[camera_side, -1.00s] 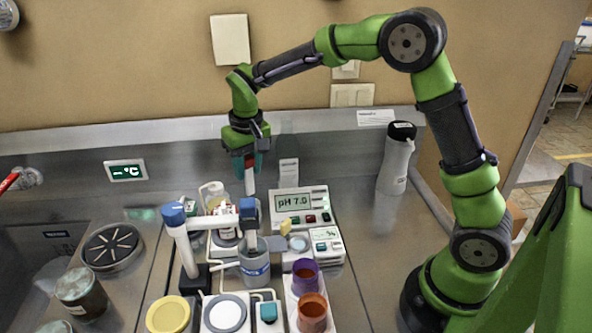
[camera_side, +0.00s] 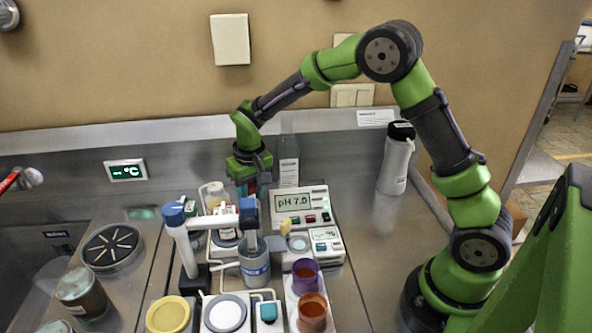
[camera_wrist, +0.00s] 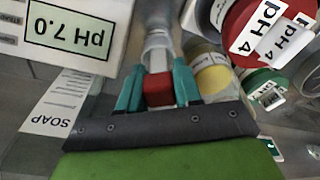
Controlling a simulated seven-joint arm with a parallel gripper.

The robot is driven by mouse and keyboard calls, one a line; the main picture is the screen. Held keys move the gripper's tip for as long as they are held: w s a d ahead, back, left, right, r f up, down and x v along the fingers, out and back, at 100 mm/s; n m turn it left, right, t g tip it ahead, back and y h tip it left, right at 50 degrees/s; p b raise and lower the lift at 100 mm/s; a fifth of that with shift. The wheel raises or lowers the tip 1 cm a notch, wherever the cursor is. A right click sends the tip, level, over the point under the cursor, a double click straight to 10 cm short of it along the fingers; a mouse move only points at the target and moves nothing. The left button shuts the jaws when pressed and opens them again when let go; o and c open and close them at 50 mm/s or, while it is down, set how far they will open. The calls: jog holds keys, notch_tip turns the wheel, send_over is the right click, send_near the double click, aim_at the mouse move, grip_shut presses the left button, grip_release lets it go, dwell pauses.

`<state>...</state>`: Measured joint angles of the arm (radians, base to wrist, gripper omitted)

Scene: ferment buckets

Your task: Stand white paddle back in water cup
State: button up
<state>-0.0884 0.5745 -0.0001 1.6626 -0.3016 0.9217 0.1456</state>
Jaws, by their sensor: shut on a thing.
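My gripper (camera_side: 248,187) is low behind the white stand arm in the side view. In the wrist view its teal fingertips (camera_wrist: 158,88) are shut on the red block of a red-and-white piece, which looks like the white paddle (camera_wrist: 157,57). Its far end cannot be made out there, and the side view hides most of it. The water cup (camera_side: 255,272), grey-blue with a label, stands in front and slightly right of my gripper. Grey and yellow paddle ends (camera_side: 285,228) show at its right. My gripper is apart from the cup.
The stand with blue caps (camera_side: 173,214) reaches over the cup. The pH meter (camera_side: 298,202) is to the right, with the soap bottle (camera_side: 288,168) behind it. Purple (camera_side: 305,275) and orange cups stand at front. Bare steel lies further right.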

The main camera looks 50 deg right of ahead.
jog(key=o, duration=1.5)
jog(key=shift+o, duration=0.4)
jog(key=shift+d, duration=0.1)
jog(key=shift+d+r, duration=0.1)
jog(key=shift+r, duration=2.9)
jog(key=shift+a, duration=0.2)
